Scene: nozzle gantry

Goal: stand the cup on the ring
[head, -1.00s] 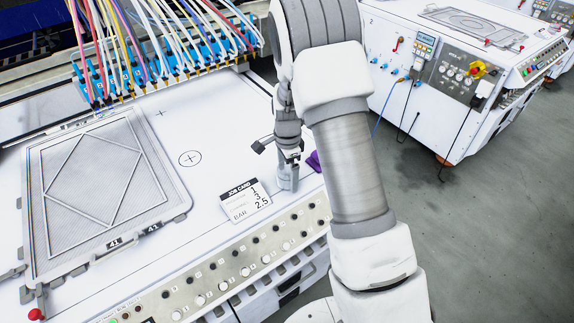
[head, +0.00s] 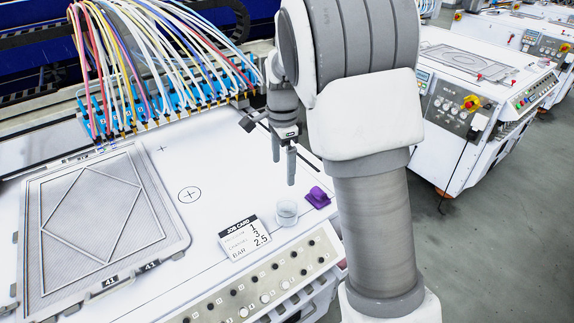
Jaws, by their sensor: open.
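A small clear cup (head: 287,213) stands upright on the white machine top, between the job card and a purple object. The ring (head: 190,194), a thin black circle with a cross in it, is printed on the white top to the left of the cup, and nothing stands on it. My gripper (head: 284,168) is open and empty, pointing down, above and apart from the cup.
The job card (head: 245,239) lies left of the cup. The purple object (head: 318,197) sits to its right. A framed mesh panel (head: 101,215) lies at the left. Coloured hoses (head: 165,50) hang over the back. A row of knobs (head: 262,283) lines the front. The top around the ring is clear.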

